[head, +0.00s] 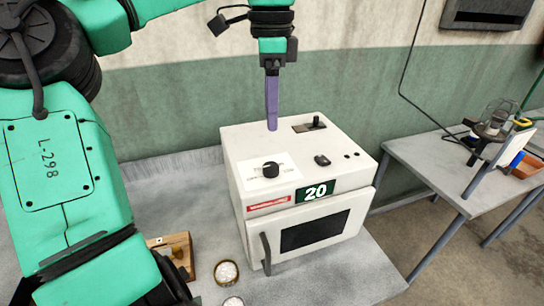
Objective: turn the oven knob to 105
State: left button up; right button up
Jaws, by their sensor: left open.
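The white oven (232,190) stands on the grey bench. Its round black knob (270,169) sits on a white label on the sloping top panel. A green display (315,192) on the oven reads 20. My left gripper (272,126) hangs pointing down, its purple fingers seen edge-on, so one covers the other. It is open and empty. In the picture its tips overlap the back of the oven top, above the knob and apart from it. Its exact height is hard to judge. The oven door is shut. My right gripper is not in view.
A black switch (322,160) and a small lever (316,122) are also on the oven top. A wooden box (182,241) and two round containers of pale grains (227,272) sit left of the oven. A second table (420,160) with equipment stands at right.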

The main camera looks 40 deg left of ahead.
aim_at(271, 165)
pick_arm(q)
jog(key=f, duration=0.1)
jog(key=s+d+f, duration=0.1)
jog(key=f, duration=0.1)
jog(key=shift+s+d+f+p, duration=0.15)
jog(key=shift+s+f+p, duration=0.15)
jog(key=shift+f, duration=0.1)
jog(key=f, duration=0.3)
jog(key=w+a+f+p, duration=0.1)
jog(key=f, duration=0.1)
jog(key=shift+w, duration=0.1)
jog(key=f, duration=0.3)
jog(key=shift+w+a+f+p, duration=0.1)
jog(key=shift+w+a+p, duration=0.15)
jog(key=shift+p, duration=0.05)
jog(key=shift+s+d+f, duration=0.1)
jog(key=shift+f, duration=0.1)
jog(key=shift+s+d, duration=0.25)
jog(key=shift+c, duration=0.7)
jog(key=shift+w+a, duration=0.1)
jog(key=shift+a, duration=0.05)
grip_shut()
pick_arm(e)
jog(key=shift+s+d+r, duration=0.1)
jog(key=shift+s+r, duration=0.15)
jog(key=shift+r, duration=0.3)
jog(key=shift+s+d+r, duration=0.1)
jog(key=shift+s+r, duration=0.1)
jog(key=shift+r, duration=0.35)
